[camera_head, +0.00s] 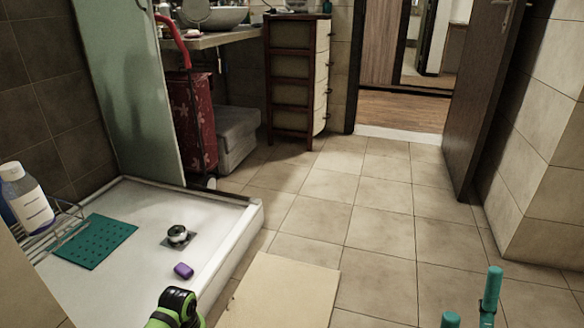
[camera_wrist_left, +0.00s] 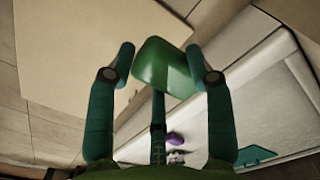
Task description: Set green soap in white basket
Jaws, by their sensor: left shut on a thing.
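The green soap (camera_wrist_left: 165,68) is a smooth, rounded block between the fingertips of my left gripper (camera_wrist_left: 167,66) in the left wrist view. My left gripper is shut on it and holds it above the floor, beside the shower tray's edge. In the head view only a green and black part of my left arm shows at the bottom; its fingers and the soap are out of sight. My right gripper (camera_head: 470,302) shows two teal fingers apart at the bottom right, with nothing seen between them. I cannot make out a white basket for certain.
The white shower tray (camera_head: 232,223) holds a purple soap (camera_head: 183,271), a drain (camera_head: 177,236) and a teal mat (camera_head: 95,241). A wire rack (camera_head: 45,232) with bottles is at left. A beige mat (camera_head: 282,292) lies on the floor. Tiles ahead are clear; a pale box (camera_head: 237,138) stands behind.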

